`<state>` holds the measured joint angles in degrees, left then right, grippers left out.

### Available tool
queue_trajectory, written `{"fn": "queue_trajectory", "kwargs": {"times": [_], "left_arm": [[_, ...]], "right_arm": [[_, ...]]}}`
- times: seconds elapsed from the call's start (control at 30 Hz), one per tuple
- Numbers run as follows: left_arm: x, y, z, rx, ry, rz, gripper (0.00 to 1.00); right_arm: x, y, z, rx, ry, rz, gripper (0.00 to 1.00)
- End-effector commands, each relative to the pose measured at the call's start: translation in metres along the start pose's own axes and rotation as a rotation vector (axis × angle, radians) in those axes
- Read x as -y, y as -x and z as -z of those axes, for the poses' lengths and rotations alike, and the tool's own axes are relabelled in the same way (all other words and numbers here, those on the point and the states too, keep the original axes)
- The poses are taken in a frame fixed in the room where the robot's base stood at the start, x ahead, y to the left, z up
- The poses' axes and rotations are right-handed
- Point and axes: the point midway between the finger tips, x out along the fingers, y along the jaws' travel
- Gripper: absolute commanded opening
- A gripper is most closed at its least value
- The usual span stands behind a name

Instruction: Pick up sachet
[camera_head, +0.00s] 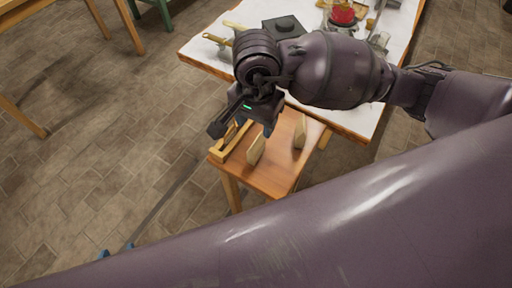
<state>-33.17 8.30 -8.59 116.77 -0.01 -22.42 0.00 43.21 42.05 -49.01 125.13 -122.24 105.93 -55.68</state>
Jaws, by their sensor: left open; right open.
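Two tan, flat, upright pieces stand on a small wooden table (277,172): a nearer piece (256,150) and a farther piece (300,134). They may be sachets, but I cannot tell for sure. My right gripper (254,125) is open above the table's far left part, just beyond the nearer piece, and seems empty. Its wrist hides part of the tabletop.
A wooden frame or rack (234,143) lies on the small table's left edge. Behind is a larger white-topped table (345,118) with a red object (342,15), a dark block (284,27) and tools. Open brick floor lies to the left.

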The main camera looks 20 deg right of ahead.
Motion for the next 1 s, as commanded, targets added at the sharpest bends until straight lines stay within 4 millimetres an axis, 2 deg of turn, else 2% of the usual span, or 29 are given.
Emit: {"fn": "queue_trajectory", "kwargs": {"times": [0.03,0.2,0.47,0.73,1.0], "left_arm": [[0.0,-0.001,-0.003,0.004,0.0,-0.001,0.56],[-0.001,-0.003,-0.005,0.007,-0.001,-0.002,0.56],[-0.001,-0.004,-0.004,0.004,-0.003,-0.003,0.56],[-0.002,-0.006,-0.008,0.01,-0.004,-0.004,0.56],[-0.002,-0.008,-0.001,-0.004,-0.005,-0.006,0.56]], "right_arm": [[-0.001,-0.011,-0.001,0.005,-0.001,-0.006,0.55],[-0.001,-0.034,-0.001,0.007,-0.001,-0.005,0.55],[-0.001,-0.05,-0.001,0.007,-0.002,-0.003,0.55],[0.0,-0.086,0.001,0.01,-0.002,-0.004,0.55],[0.0,-0.097,0.001,0.006,-0.002,-0.001,0.55]]}}
